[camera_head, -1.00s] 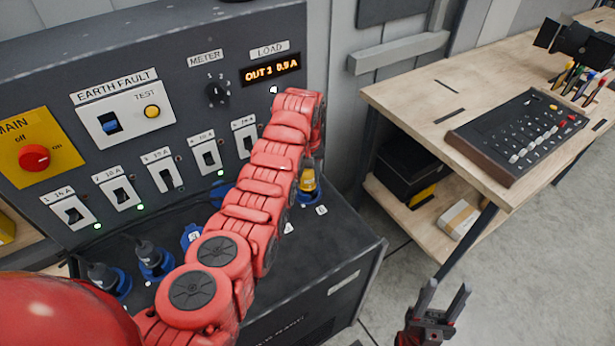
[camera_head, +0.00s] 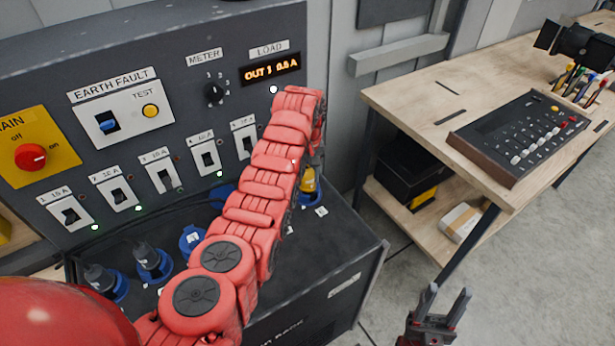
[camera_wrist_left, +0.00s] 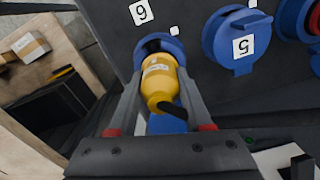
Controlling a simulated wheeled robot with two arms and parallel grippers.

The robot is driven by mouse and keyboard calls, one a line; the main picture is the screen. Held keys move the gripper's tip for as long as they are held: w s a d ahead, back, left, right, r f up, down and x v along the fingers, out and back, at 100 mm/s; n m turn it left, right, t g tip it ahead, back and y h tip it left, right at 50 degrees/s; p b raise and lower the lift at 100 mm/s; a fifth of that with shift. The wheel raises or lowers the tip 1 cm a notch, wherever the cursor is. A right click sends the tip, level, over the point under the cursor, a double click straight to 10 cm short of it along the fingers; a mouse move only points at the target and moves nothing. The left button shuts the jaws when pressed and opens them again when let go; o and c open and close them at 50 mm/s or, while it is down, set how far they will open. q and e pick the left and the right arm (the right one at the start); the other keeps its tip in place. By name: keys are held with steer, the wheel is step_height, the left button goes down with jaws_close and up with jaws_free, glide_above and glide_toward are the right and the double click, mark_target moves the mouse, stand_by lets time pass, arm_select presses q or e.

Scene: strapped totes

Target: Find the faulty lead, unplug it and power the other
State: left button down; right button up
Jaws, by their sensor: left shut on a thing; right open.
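My left gripper (camera_wrist_left: 158,88) is shut on a yellow plug (camera_wrist_left: 160,78), with one finger on each side. The plug points into the blue socket marked 6 (camera_wrist_left: 143,48); how deep it sits is unclear. In the head view the yellow plug (camera_head: 308,181) shows just right of my red left arm, which hides the left gripper. Two dark plugs (camera_head: 100,277) (camera_head: 147,254) sit in blue sockets at the left. The load display (camera_head: 271,69) appears to read OUT 1 0.5 A. My right gripper (camera_head: 448,300) is open and empty, over the floor at bottom right.
The panel carries a row of breaker switches (camera_head: 117,194), a meter knob (camera_head: 214,93), an earth fault unit (camera_head: 120,114) and a red main switch (camera_head: 31,157). Socket 5 (camera_wrist_left: 225,48) has its lid shut. A bench (camera_head: 400,95) with a control desk (camera_head: 520,135) stands right.

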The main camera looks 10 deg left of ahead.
mark_target(307, 167)
arm_select(q)
steer(key=shift+r, duration=3.3)
